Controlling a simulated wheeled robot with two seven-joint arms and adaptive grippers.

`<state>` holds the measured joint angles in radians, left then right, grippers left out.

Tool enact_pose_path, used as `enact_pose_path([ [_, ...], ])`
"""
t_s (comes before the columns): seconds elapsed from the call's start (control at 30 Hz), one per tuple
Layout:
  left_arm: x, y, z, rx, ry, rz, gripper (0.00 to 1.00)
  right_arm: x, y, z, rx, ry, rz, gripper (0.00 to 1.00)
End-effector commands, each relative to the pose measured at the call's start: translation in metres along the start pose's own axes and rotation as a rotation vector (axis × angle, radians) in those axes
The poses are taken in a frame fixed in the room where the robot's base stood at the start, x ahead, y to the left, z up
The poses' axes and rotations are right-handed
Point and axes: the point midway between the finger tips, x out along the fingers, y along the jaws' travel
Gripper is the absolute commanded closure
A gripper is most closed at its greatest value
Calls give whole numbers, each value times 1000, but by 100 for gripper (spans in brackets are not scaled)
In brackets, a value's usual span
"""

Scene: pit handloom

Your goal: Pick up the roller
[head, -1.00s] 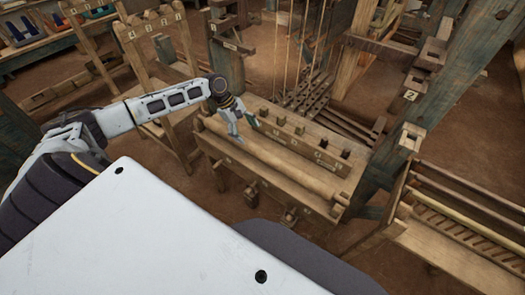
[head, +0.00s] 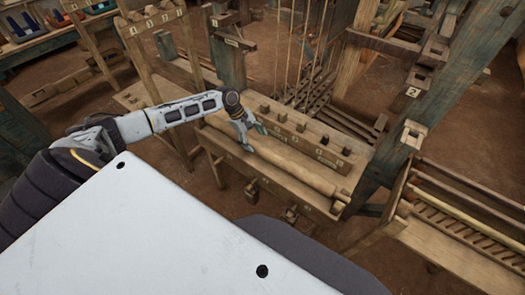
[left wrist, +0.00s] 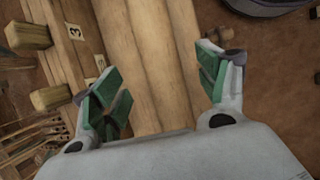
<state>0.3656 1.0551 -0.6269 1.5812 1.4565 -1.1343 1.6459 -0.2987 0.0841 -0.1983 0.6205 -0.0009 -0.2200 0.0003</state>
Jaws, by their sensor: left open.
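The roller (head: 295,164) is a long pale wooden cylinder lying along the front of the loom's bench in the head view. It runs slantwise from upper left to lower right. My left gripper (head: 254,139) is open over the left part of the roller, its fingers pointing down. In the left wrist view, the roller (left wrist: 140,50) passes between the two green-padded fingers of the gripper (left wrist: 161,86), which stand apart on either side. I cannot tell whether either finger touches it. My right gripper is not in view.
A row of small wooden blocks (head: 300,127) with number labels stands just behind the roller. A blue-grey post (head: 403,130) rises near its right end. Another slatted frame (head: 465,215) stands at right. Bare brown floor (head: 215,203) lies in front of the bench.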

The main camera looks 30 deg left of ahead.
Motion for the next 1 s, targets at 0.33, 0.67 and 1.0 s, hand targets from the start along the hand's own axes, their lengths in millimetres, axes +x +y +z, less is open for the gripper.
enact_pose_path([
  [0.33,16,0,0,1,0,1,26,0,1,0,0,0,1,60],
  [0.67,19,0,0,1,0,1,26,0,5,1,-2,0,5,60],
  [1.0,53,0,1,1,0,0,26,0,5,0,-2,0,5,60],
])
